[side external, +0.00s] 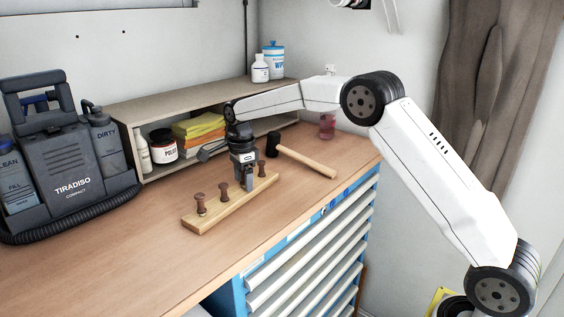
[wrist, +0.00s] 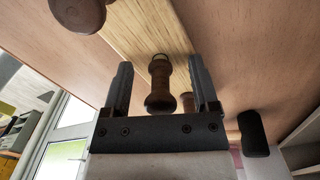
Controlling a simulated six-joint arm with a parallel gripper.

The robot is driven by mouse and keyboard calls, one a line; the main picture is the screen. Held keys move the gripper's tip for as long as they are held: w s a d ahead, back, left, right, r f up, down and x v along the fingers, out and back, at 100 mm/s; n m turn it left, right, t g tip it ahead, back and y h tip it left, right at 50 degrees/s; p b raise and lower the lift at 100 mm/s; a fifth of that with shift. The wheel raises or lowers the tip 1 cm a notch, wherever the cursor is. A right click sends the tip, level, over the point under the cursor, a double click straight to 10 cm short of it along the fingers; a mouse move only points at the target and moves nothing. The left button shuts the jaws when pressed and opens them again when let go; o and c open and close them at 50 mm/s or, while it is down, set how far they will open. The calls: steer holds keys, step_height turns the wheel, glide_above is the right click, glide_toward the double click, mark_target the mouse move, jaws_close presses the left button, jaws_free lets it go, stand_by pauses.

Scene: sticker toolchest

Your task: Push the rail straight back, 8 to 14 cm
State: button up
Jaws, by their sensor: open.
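The rail (side external: 232,210) is a pale wooden bar lying on the workbench, with several brown knobbed pegs (side external: 200,204) standing on it. It also shows in the wrist view (wrist: 135,28) as a light strip. My gripper (side external: 247,185) points down over the rail, toward its right part. In the wrist view my gripper (wrist: 160,65) is open, with one finger on each side of a brown peg (wrist: 159,84). Gaps show between that peg and both fingers, so it is not gripped. Whether the fingertips touch the rail is hidden.
A mallet (side external: 308,160) lies right behind the rail. A low shelf (side external: 125,110) with a jar (side external: 162,143) and yellow cloths (side external: 197,128) stands at the back. A grey cleaning machine (side external: 70,160) is at left. Bare bench lies between rail and shelf.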

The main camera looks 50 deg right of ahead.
steer(key=shift+r, duration=3.9)
steer(key=s+a+f+n, duration=0.1)
steer(key=s+n, duration=0.2)
steer(key=s, duration=0.1)
steer(key=s+a+f+n, duration=0.1)
steer(key=s+f+n, duration=0.1)
steer(key=s+n, duration=0.2)
steer(key=s+a+f+n+g, duration=0.1)
steer(key=s+n, duration=0.2)
steer(key=s, duration=0.1)
steer(key=shift+s+f+n, duration=0.25)
steer(key=shift+s+n, duration=0.05)
steer(key=shift+s, duration=0.05)
steer(key=s+f+n+t, duration=0.1)
steer(key=s+f+n, duration=0.3)
steer(key=s, duration=0.4)
steer(key=s+f+n+t, duration=0.2)
steer(key=s+f+n, duration=0.3)
steer(key=s, duration=0.3)
steer(key=shift+s+a+f+n+t, duration=0.2)
steer(key=shift+s+a+n+t, duration=0.1)
steer(key=shift+n, duration=0.6)
